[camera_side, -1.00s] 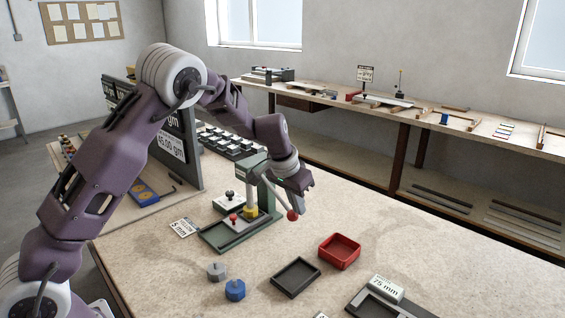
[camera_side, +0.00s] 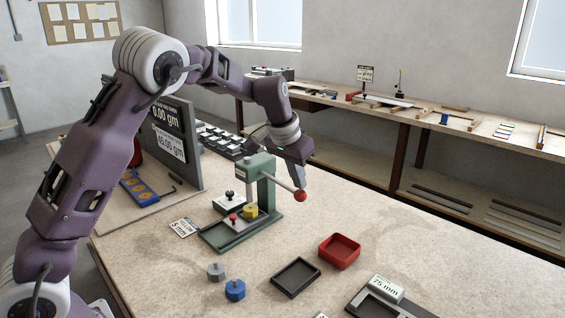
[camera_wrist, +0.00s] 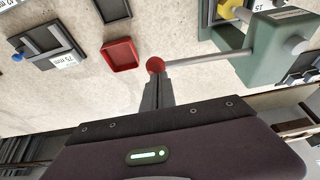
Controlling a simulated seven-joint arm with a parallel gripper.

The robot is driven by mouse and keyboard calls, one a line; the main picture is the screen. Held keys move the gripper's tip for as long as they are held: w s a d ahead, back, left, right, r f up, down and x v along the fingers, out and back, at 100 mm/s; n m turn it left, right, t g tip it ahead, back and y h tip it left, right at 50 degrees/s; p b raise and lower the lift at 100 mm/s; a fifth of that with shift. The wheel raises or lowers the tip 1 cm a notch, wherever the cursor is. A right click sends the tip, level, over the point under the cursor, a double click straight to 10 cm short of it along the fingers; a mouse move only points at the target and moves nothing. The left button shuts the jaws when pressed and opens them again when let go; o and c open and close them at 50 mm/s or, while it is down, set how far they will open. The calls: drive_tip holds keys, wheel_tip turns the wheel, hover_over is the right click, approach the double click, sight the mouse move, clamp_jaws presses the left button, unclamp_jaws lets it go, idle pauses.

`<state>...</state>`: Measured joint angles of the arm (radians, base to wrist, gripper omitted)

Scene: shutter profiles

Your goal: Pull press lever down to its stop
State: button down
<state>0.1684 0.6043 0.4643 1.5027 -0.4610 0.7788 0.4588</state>
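The green press (camera_side: 262,185) stands on the table, its pale lever sloping down to the right from the head at a shallow angle. The lever's red ball knob (camera_side: 300,196) is at its outer end. In the wrist view the knob (camera_wrist: 155,65) shows at the fingertips of my gripper (camera_wrist: 158,80), whose fingers look together. In the side view my gripper (camera_side: 302,182) is just above the knob, pointing down; I cannot tell whether it touches. A yellow piece (camera_side: 250,211) sits under the press head.
A red tray (camera_side: 340,251) and a dark tray (camera_side: 296,278) lie in front of the press. Grey (camera_side: 216,271) and blue (camera_side: 235,290) weights stand nearby. A display panel (camera_side: 175,145) stands behind left.

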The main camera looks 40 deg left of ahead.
wheel_tip(320, 180, up, 8)
drive_tip(key=shift+r, duration=0.25)
idle(0.5)
idle(0.7)
drive_tip(key=s+d+r+h, duration=0.1)
drive_tip(key=s+d+r, duration=0.15)
drive_tip(key=s, duration=0.75)
drive_tip(key=s+d+r, duration=0.1)
drive_tip(key=s+r, duration=0.3)
drive_tip(key=s, duration=0.6)
drive_tip(key=s+d+f, duration=0.1)
drive_tip(key=s+f, duration=0.2)
drive_tip(key=s, duration=0.6)
drive_tip(key=s+d+f+t+y, duration=0.1)
drive_tip(key=s+f, duration=0.3)
drive_tip(key=s, duration=0.5)
drive_tip(key=shift+f+t, duration=0.15)
drive_tip(key=shift+t, duration=0.15)
